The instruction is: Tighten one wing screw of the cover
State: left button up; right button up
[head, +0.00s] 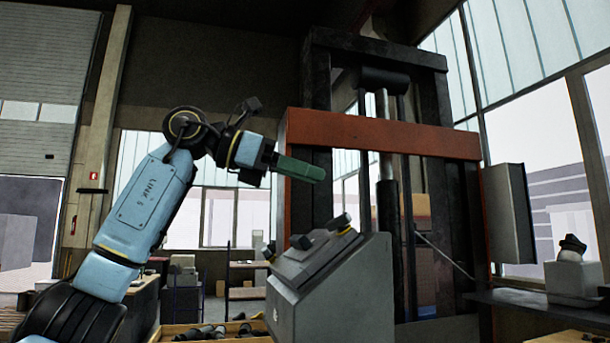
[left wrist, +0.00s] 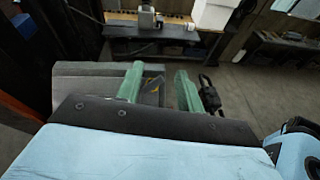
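A grey housing with a sloped face (head: 335,280) stands in front of the press in the head view. Small dark knobs with yellow bands, which look like wing screws (head: 340,222), sit along its upper edge. My left gripper (head: 318,172) points right, above the housing and apart from it. In the left wrist view its two green fingers (left wrist: 159,78) are spread, with no object held between them. A grey surface, likely the housing (left wrist: 85,82), shows beyond and left of them. A dark looped part (left wrist: 210,94) shows beside the right finger; I cannot tell what it is. My right gripper is not in view.
A tall press with an orange crossbeam (head: 385,133) stands just behind the housing. A wooden tray (head: 175,333) with dark parts is at the bottom. A bench (head: 545,308) is at the right. Open air surrounds my left gripper on its left.

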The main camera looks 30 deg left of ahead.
pick_arm(q)
jog(key=f+n+g+y, duration=0.1)
jog(key=n+y, duration=0.3)
jog(key=n, duration=0.6)
jog(key=w+d+f+n+g+y, duration=0.1)
jog(key=n+y, duration=0.4)
jog(key=n, duration=0.5)
jog(key=w+f+n+g+y, duration=0.1)
jog(key=n+y, duration=0.3)
jog(key=n, duration=0.5)
jog(key=shift+d+f+n+g+y+b, duration=0.3)
jog(key=shift+d+f+n+g+b, duration=0.1)
jog(key=shift+g, duration=0.5)
